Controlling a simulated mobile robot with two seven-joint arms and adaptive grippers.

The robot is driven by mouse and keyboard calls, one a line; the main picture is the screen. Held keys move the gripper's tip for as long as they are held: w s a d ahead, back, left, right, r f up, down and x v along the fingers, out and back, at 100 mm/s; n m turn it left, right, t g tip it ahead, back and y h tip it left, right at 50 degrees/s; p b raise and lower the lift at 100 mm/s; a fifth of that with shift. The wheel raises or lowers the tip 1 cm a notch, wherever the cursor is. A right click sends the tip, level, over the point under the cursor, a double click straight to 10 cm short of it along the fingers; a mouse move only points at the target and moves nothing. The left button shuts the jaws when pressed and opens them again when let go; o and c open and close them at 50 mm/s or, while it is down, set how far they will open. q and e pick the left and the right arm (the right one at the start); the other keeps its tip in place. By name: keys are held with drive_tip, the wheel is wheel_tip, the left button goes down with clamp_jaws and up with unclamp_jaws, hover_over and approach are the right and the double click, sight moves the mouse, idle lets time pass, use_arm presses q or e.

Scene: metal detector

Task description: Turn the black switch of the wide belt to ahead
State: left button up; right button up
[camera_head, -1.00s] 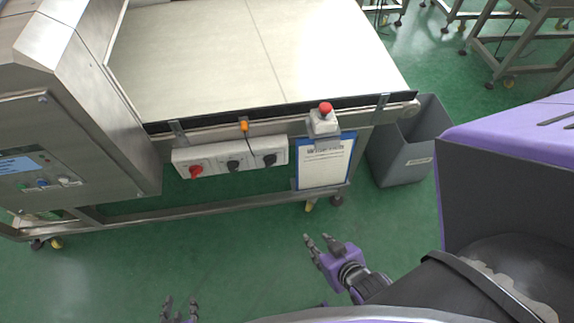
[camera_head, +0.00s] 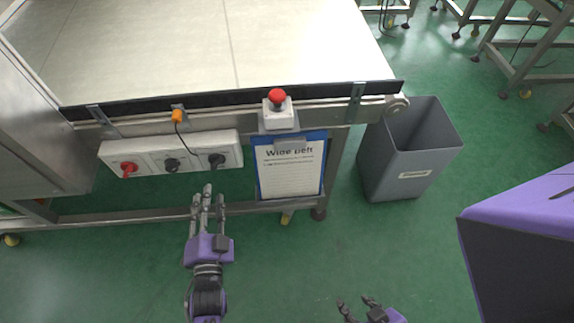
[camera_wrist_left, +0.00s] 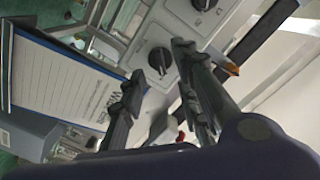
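A white switch box (camera_head: 145,152) on the side of the belt frame carries a red switch (camera_head: 128,168) and two black switches. The middle black switch (camera_head: 171,164) and the right black switch (camera_head: 216,160) sit on their own plates. My left gripper (camera_head: 207,193) is open and empty just below the box, under the right switch. In the left wrist view, that right black knob (camera_wrist_left: 160,59) appears between and beyond the fingertips, and I cannot tell any contact. The middle knob (camera_wrist_left: 200,4) is at the top edge. My right gripper (camera_head: 358,304) is open and empty at the bottom.
A clipboard reading "Wide Belt" (camera_head: 290,172) hangs right of the box, under a red emergency button (camera_head: 277,97). An orange sensor (camera_head: 177,116) with a cable is above the box. A grey bin (camera_head: 413,160) stands on the right. Green floor is free in front.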

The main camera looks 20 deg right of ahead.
sight(216, 167)
use_arm(q)
drive_tip(key=x, duration=0.5)
drive_tip(key=d+r+x, duration=0.1)
drive_tip(key=x, duration=0.2)
drive_tip(key=shift+w+d, duration=0.15)
drive_tip(key=shift+d, duration=0.05)
clamp_jaws()
